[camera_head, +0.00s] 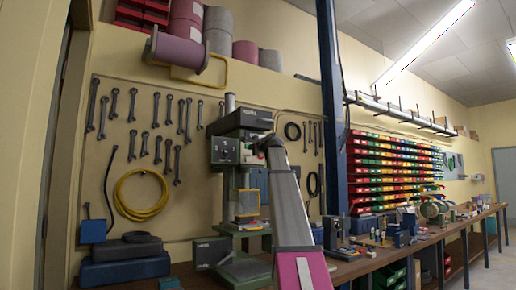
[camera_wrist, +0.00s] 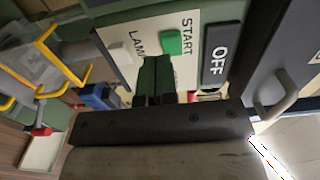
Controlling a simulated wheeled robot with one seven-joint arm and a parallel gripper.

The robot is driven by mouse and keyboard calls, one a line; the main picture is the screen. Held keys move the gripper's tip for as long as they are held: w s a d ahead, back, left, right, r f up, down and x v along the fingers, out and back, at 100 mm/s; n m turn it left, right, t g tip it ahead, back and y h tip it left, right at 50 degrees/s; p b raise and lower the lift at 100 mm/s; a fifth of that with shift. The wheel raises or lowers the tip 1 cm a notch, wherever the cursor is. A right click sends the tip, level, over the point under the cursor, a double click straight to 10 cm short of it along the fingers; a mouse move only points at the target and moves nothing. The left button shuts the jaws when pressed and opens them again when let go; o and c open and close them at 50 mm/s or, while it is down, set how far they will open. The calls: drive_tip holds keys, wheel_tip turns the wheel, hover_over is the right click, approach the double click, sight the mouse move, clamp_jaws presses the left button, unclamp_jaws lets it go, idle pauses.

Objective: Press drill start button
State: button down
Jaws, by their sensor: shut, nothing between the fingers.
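In the wrist view the green start button (camera_wrist: 173,43) is beside the word START, between a white lamp switch (camera_wrist: 118,50) and a black OFF plate (camera_wrist: 221,53). My gripper (camera_wrist: 157,62) is shut and empty. Its dark green fingertips are in front of the panel, just below the button in the picture. I cannot tell whether they touch the panel. In the head view my gripper (camera_head: 262,145) is at the right side of the panel, partly hidden by my arm.
A yellow guard (camera_head: 246,203) is on the drill below the panel, and its yellow frame (camera_wrist: 50,62) shows at left in the wrist view. A grey curved handle (camera_wrist: 280,98) is close on the right of my gripper. The workbench (camera_head: 365,262) holds several tools and boxes.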

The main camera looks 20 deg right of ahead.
drive_tip(key=shift+x, duration=1.9)
drive_tip(key=shift+r+x, duration=0.2)
drive_tip(key=shift+x, duration=0.65)
drive_tip(key=shift+w, duration=0.1)
approach(245, 149)
drive_tip(key=v, duration=0.6)
drive_tip(key=shift+d, duration=0.2)
